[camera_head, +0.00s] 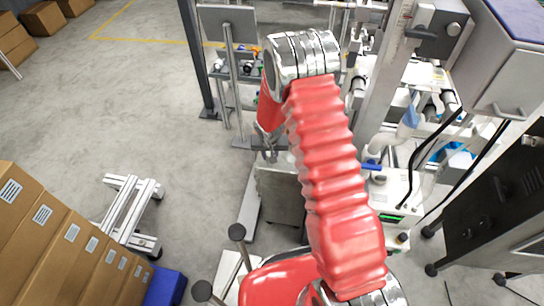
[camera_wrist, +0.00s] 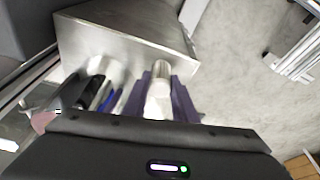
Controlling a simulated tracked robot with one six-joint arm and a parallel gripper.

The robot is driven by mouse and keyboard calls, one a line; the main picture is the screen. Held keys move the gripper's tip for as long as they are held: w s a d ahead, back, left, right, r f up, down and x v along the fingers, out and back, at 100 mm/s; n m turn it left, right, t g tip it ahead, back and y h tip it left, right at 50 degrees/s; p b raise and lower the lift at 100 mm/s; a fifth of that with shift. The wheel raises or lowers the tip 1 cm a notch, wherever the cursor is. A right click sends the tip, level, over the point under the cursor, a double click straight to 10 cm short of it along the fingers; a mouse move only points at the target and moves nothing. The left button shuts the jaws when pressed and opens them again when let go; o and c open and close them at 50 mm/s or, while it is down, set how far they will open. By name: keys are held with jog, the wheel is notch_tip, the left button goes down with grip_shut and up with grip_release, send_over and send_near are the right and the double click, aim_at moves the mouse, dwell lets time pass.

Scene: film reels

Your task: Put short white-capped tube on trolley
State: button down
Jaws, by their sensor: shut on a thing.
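In the wrist view my gripper (camera_wrist: 158,82) is shut on a short tube (camera_wrist: 158,98), pale with a greyish-white rounded end, held between two dark purple fingers. The tube points toward a bare steel surface (camera_wrist: 110,35), apparently the side or top of the trolley. I cannot tell whether the tube touches it. In the head view my gripper (camera_head: 268,150) hangs beyond my red arm, just above a grey steel box-like trolley (camera_head: 282,192). The held tube is too small to make out there, and my arm hides part of the trolley.
A white cylinder (camera_wrist: 105,66) and dark and blue slim items stand left of the fingers. Machinery with a white bench (camera_head: 395,190) fills the right. Cardboard boxes (camera_head: 60,235) and an aluminium frame (camera_head: 130,208) stand at left. Open grey floor lies between.

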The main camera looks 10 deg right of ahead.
notch_tip(320, 180, up, 10)
dwell(0.6)
jog(key=shift+w, duration=0.1)
dwell(0.3)
jog(key=w+r, duration=0.2)
jog(key=r, duration=1.4)
jog(key=w+d+r+m, duration=0.1)
jog(key=r, duration=1.5)
jog(key=shift+w+r, duration=0.25)
jog(key=shift+w, duration=0.15)
